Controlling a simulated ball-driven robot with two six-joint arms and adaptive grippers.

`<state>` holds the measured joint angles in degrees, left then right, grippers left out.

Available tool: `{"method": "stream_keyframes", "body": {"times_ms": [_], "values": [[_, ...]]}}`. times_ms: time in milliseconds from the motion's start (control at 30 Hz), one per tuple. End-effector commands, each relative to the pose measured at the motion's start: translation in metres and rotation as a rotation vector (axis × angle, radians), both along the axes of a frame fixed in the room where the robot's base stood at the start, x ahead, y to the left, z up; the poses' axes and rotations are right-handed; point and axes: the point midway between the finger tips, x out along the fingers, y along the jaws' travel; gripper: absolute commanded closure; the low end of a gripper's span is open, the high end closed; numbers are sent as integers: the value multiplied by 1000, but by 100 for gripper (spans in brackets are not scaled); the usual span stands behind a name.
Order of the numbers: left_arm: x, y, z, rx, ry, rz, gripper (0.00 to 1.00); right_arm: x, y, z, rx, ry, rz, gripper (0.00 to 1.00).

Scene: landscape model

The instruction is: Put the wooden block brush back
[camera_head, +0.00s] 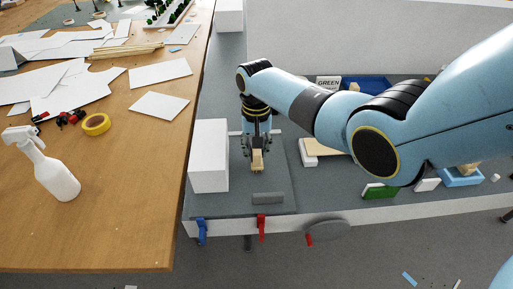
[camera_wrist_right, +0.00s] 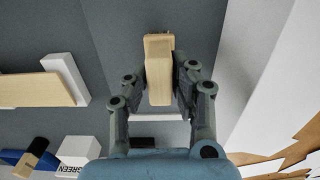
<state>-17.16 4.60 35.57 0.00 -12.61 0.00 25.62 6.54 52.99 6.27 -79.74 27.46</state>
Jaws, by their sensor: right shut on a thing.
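The wooden block brush (camera_head: 257,161) is a small pale wooden block between the fingers of my right gripper (camera_head: 256,148). In the right wrist view the brush (camera_wrist_right: 158,72) points away from the wrist, and the gripper (camera_wrist_right: 160,85) is shut on its sides. The brush is over the grey worktop (camera_head: 225,207); I cannot tell whether it touches the surface. My left gripper is not in view.
A tall white block (camera_head: 209,156) stands just left of the gripper. A grey bar (camera_head: 268,198) lies in front. White and wooden pieces (camera_head: 318,149) and a green block (camera_head: 380,190) lie right. The wooden table (camera_head: 120,225) holds a spray bottle (camera_head: 52,174).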

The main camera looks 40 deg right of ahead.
Motion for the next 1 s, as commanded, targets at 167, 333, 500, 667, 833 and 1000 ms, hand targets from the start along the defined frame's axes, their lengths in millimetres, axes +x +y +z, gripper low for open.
{"method": "stream_keyframes", "body": {"times_ms": [167,333,500,667,833,1000], "values": [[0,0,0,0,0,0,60,0,0,0,0,0,0,100],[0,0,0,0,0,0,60,0,0,0,0,0,0,100],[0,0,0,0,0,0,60,0,0,0,0,0,0,100],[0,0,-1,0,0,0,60,0,0,-2,0,0,0,100],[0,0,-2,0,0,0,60,0,0,-4,0,0,0,100],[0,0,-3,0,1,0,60,0,0,-5,0,0,0,69]]}}
